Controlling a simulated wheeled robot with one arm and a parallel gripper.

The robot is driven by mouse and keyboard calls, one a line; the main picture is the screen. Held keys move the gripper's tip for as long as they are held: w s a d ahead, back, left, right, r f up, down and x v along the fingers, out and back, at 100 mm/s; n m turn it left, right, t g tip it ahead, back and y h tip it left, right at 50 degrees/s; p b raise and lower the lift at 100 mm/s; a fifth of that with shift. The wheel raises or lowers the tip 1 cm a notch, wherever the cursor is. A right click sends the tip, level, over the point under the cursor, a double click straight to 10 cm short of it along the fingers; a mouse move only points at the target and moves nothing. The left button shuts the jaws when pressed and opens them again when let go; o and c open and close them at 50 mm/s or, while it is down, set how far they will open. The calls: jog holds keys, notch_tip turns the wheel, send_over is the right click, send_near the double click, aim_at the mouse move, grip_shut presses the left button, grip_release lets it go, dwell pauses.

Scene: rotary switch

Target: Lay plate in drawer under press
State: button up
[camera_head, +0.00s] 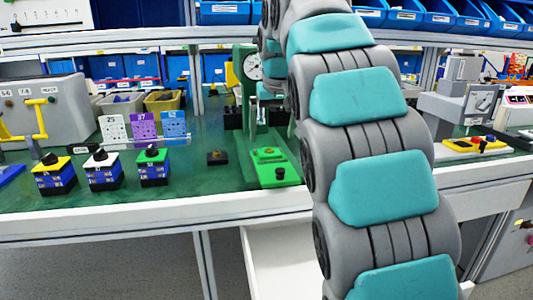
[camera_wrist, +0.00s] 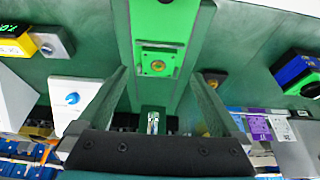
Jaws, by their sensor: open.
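The green press (camera_head: 250,100) with a round dial stands on the bench, left of my arm. A small green plate-like piece with a brass-coloured centre (camera_head: 268,154) lies on the press base; I take it for the plate. It also shows in the wrist view (camera_wrist: 158,65). My gripper (camera_wrist: 159,73) is open, its two fingers spread apart over the press, with nothing seen held. I cannot tell how far above the plate they are. A white drawer (camera_head: 275,262) under the press is pulled out, partly hidden by my arm.
Three stacked switch boxes (camera_head: 104,172) stand left of the press. A small dark block (camera_head: 217,158) sits just beside its base. A grey machine (camera_head: 40,105) is at the far left, and a yellow-red control box (camera_head: 476,144) at the right. Blue bins line the shelf above.

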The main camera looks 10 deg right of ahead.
aim_at(270, 150)
jog(key=shift+w+p+x, duration=0.2)
jog(key=shift+x, duration=1.5)
jog(key=shift+w+p+x, duration=0.15)
jog(key=shift+w+x, duration=0.05)
jog(key=shift+x, duration=1.45)
jog(key=shift+d+r, duration=0.15)
jog(key=shift+c, duration=0.4)
jog(key=c, duration=1.4)
jog(key=shift+r, duration=0.1)
jog(key=shift+c, duration=0.2)
jog(key=shift+r, duration=1.65)
jog(key=s+d+r+b, duration=0.1)
jog(key=s+d+b, duration=0.1)
jog(key=s+d, duration=0.7)
jog(key=s, duration=0.4)
jog(key=shift+r, duration=0.25)
